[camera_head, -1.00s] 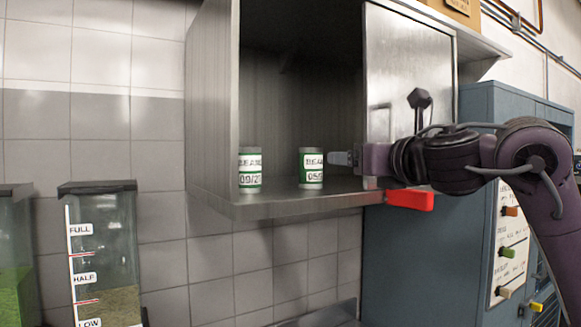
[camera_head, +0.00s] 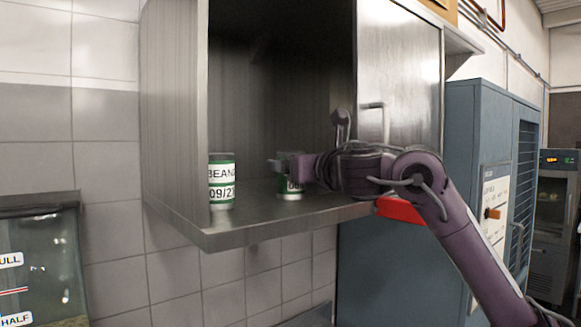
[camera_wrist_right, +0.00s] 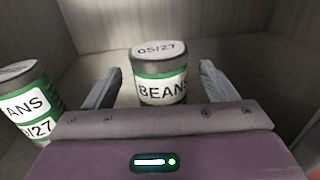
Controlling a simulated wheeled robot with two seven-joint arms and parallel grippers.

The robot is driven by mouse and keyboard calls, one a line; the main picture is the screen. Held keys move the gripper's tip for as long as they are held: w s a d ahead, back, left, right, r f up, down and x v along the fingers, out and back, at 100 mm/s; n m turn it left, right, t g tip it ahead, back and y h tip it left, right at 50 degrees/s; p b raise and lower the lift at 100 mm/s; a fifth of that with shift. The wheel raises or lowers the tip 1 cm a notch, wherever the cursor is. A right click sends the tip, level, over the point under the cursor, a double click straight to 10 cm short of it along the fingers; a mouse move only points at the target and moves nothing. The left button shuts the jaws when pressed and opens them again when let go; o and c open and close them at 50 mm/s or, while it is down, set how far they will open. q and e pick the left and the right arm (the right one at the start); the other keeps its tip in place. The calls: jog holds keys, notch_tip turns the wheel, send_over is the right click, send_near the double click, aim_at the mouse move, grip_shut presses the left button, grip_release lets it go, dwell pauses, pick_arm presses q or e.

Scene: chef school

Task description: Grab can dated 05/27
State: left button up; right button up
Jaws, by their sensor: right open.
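The can dated 05/27 (camera_wrist_right: 160,75) is a grey and green can with a white BEANS label and the date on its lid. It stands upright in the right wrist view, just beyond and between the fingers. In the head view this can (camera_head: 290,190) is mostly hidden behind my right gripper (camera_head: 278,163). My right gripper (camera_wrist_right: 160,88) is open, with its two fingers pointing at the can and spread to either side of it. A second BEANS can, dated 09/27 (camera_head: 221,182), stands to the left on the same shelf and also shows in the right wrist view (camera_wrist_right: 22,103). My left gripper is out of view.
The cans stand on the floor of an open metal cabinet (camera_head: 225,238). Its left wall (camera_head: 175,110) and the door panel (camera_head: 400,90) on the right bound the opening. A red block (camera_head: 400,209) sits under the right edge. A clear container (camera_head: 45,255) stands lower left.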

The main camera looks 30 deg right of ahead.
jog(key=shift+w, duration=0.45)
jog(key=shift+s, duration=0.1)
jog(key=shift+c, duration=0.7)
jog(key=shift+s, duration=0.1)
jog(key=c, duration=0.9)
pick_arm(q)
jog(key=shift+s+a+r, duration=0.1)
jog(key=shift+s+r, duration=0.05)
pick_arm(e)
jog(key=shift+c, duration=1.2)
jog(key=shift+r, duration=0.1)
